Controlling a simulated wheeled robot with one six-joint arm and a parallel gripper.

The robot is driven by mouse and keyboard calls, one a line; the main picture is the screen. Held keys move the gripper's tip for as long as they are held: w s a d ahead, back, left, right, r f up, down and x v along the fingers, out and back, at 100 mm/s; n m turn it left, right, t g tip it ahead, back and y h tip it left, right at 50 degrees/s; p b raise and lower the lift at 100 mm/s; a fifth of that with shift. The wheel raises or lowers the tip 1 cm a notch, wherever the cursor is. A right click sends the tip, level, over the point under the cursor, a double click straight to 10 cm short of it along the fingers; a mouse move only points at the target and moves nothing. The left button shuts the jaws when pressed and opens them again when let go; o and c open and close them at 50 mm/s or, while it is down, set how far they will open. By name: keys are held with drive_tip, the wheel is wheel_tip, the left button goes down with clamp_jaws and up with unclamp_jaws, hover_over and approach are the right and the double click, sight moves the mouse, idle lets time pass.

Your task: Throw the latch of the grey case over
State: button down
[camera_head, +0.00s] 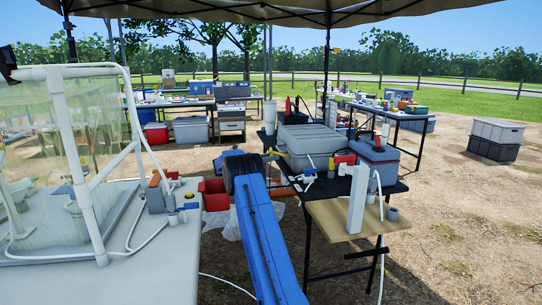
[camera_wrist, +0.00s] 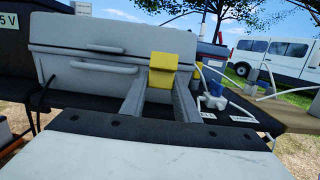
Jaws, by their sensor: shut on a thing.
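The grey case (camera_head: 310,142) lies on a black-topped table in the head view. In the wrist view the grey case (camera_wrist: 75,62) fills the upper left, its front facing me, with a grey handle on it. Its yellow latch (camera_wrist: 162,70) is at the right part of the front, with a wide upper part and a narrower part below. My gripper (camera_wrist: 160,88) has its two grey fingers on either side of the latch's lower part and is shut on it. In the head view my blue arm reaches toward the case and the fingertips are not clearly seen.
A blue-and-white valve piece (camera_wrist: 214,97) lies on the table right of my fingers. In the head view a blue cooler (camera_head: 374,163) stands right of the case. A wooden board (camera_head: 338,222) with a white post is nearer.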

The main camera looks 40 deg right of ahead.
drive_tip(key=shift+s+d+f, duration=0.1)
drive_tip(key=shift+f, duration=0.35)
drive_tip(key=c, duration=1.4)
unclamp_jaws()
drive_tip(key=shift+d, duration=0.1)
drive_tip(key=shift+o, duration=0.2)
drive_tip(key=shift+r, duration=0.1)
wheel_tip(320, 180, up, 10)
